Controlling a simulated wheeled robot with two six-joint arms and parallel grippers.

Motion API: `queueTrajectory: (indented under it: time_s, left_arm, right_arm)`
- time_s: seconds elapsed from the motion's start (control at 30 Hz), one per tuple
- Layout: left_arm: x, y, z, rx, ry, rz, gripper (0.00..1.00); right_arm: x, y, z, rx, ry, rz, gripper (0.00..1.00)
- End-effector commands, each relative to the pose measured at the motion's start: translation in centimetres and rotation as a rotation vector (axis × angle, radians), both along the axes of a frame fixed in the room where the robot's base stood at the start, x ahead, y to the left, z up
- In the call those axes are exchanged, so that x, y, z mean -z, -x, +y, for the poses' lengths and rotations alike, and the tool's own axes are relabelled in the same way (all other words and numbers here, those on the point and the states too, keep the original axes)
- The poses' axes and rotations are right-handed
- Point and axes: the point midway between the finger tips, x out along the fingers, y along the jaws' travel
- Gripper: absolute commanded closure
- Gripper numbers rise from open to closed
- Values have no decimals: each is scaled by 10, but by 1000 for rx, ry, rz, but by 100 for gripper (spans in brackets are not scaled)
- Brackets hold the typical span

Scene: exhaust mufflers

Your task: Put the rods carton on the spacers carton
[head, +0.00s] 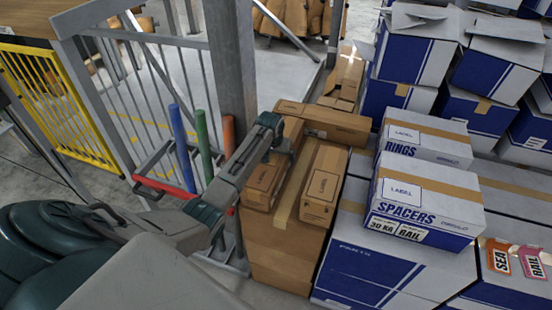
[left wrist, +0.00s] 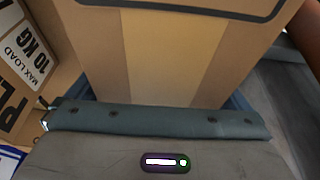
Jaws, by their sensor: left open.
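The spacers carton (head: 425,213), white and blue with a tan tape strip and its name printed on the front, sits on a larger white and blue box at the right of the head view. No carton shows a readable "rods" name, so I cannot tell which one it is. In the left wrist view a brown carton face with a paler tape strip (left wrist: 155,60) is close in front of the jaws. My right gripper is not in view.
Another small brown carton (head: 323,190) stands just right, and a longer one (head: 337,122) lies behind. The rings carton (head: 428,140) is behind the spacers carton. A grey post (head: 232,60) and railing stand close to my left arm. Blue and white boxes fill the back right.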

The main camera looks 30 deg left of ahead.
Motion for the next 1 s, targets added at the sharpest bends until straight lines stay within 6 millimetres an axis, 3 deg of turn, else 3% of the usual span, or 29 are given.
queueTrajectory:
  time_s: [0.07, 0.4, 0.43, 0.47, 0.77, 1.0]
  left_arm:
    - [0, 0, 0, 0, 0, 0, 0]
    - [-1, 0, 0, 0, 0, -1, 64]
    - [-3, -1, 0, 0, -1, -5, 64]
    - [-3, -1, 0, 0, -1, -5, 71]
    - [-7, -2, 1, 0, -1, -6, 71]
    - [-27, -2, 1, 0, -2, -9, 71]
  right_arm:
    - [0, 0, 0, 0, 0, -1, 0]
    - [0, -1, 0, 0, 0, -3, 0]
    - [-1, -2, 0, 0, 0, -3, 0]
    - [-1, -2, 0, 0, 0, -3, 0]
    - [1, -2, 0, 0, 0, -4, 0]
    - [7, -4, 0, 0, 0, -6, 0]
